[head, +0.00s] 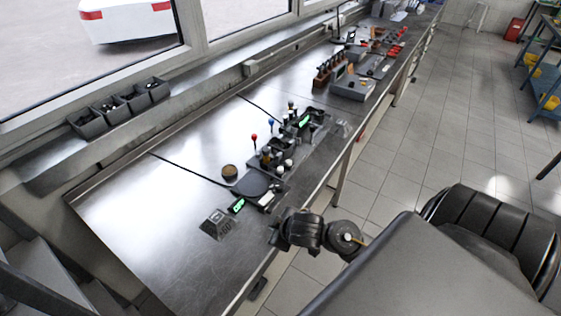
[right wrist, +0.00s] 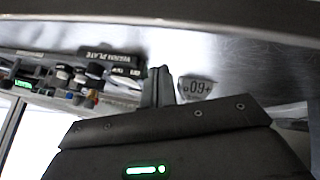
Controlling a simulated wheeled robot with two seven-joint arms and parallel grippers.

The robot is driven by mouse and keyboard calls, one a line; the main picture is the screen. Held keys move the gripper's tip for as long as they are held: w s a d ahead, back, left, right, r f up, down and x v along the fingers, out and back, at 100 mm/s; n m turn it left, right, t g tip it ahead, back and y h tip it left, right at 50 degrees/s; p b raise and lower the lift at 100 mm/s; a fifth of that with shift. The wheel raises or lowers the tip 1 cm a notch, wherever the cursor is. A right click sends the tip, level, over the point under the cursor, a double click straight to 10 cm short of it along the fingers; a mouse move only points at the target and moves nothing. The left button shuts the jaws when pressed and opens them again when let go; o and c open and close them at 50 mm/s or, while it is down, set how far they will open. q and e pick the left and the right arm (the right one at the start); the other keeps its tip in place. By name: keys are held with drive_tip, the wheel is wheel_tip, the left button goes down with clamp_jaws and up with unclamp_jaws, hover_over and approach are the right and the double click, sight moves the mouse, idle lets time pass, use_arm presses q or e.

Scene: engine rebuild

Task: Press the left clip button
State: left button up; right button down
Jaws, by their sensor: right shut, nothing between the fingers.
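My right gripper (head: 274,236) reaches in over the front edge of the metal bench in the head view. Its fingers (right wrist: 158,86) look shut and empty in the right wrist view. They point toward the bench, beside a warm plate unit (right wrist: 97,62) that shows upside down there. In the head view this unit has a dark round plate (head: 252,184) and a green display (head: 238,205). A dark wedge marked 60 (head: 219,224) sits left of my gripper; it also shows in the right wrist view (right wrist: 197,88). I cannot make out a left clip button. My left gripper is not visible.
Small bottles and jars (head: 268,160) stand behind the plate, with red and blue knobbed sticks. A round brown dish (head: 230,171) lies beside it. Dark bins (head: 88,125) line the window ledge. The bench's near left part (head: 140,220) is clear.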

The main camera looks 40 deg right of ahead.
drive_tip(key=w+d+r, duration=0.1)
drive_tip(key=w+d, duration=0.1)
drive_tip(key=w, duration=0.2)
drive_tip(key=w+d+r+n+t, duration=0.1)
drive_tip(key=w+d, duration=0.1)
drive_tip(key=w, duration=0.1)
drive_tip(key=w+d+r+n, duration=0.1)
drive_tip(key=w+d+r, duration=0.1)
drive_tip(key=w, duration=0.2)
drive_tip(key=shift+w+d+r+t, duration=0.1)
drive_tip(key=shift+w+d+t, duration=0.2)
drive_tip(key=shift+d, duration=0.05)
drive_tip(key=w+d+r+n, duration=0.1)
drive_tip(key=w+d+r, duration=0.3)
drive_tip(key=d, duration=0.2)
wheel_tip(320, 180, up, 4)
hover_over(282, 170)
drive_tip(key=shift+d+f, duration=0.1)
drive_tip(key=shift+f, duration=0.1)
drive_tip(key=shift+f, duration=0.1)
wheel_tip(282, 170, down, 7)
drive_tip(key=b, duration=0.8)
drive_tip(key=shift+r, duration=0.2)
drive_tip(key=shift+f+b, duration=0.55)
drive_tip(key=shift+f, duration=0.4)
drive_tip(key=shift+f, duration=0.1)
